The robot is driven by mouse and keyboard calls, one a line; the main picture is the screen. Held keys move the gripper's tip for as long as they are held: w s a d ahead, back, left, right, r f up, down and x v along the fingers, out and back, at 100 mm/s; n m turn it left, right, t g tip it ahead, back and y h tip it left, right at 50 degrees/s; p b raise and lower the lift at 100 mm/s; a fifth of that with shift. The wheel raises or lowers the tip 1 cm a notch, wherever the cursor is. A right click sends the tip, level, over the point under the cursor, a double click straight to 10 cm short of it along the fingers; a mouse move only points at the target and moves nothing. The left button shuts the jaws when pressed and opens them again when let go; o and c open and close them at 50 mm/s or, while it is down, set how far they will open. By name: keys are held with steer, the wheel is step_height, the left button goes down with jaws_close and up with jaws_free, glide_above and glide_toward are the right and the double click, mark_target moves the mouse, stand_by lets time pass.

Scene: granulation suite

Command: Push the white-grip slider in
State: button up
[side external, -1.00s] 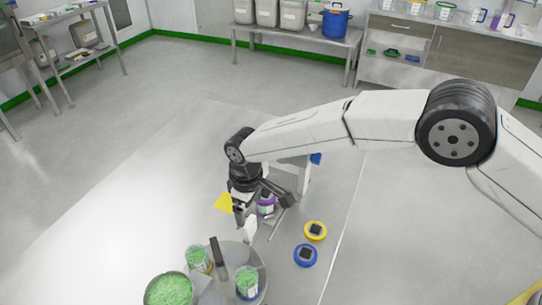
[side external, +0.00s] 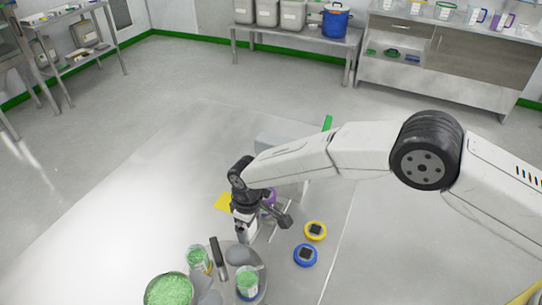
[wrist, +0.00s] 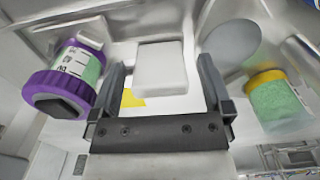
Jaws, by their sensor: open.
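A white block (wrist: 160,67), which looks like the white grip of the slider, shows in the wrist view. It lies between the two dark fingers of my gripper (wrist: 163,80), with a gap visible on each side. My gripper is open. In the side external view my gripper (side external: 247,232) points down just behind the round metal plate with the jars. There the slider's body and track are mostly hidden by my wrist, and I cannot tell how far in the slider is.
A purple-lidded jar (wrist: 68,85) is at left in the wrist view, a yellow-rimmed jar of green granules (wrist: 275,103) at right. In the side view, a yellow disc (side external: 315,231) and a blue disc (side external: 305,255) lie right of my gripper. A bowl of green granules (side external: 169,289) stands in front.

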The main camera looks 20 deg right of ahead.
mark_target(271, 190)
steer(key=shift+f, duration=0.45)
jaws_close()
steer(key=w+d, duration=0.9)
jaws_free()
steer(key=shift+s+r, duration=0.1)
steer(key=shift+r, duration=0.05)
step_height(271, 190, up, 8)
steer(key=shift+f, duration=0.2)
stand_by(0.6)
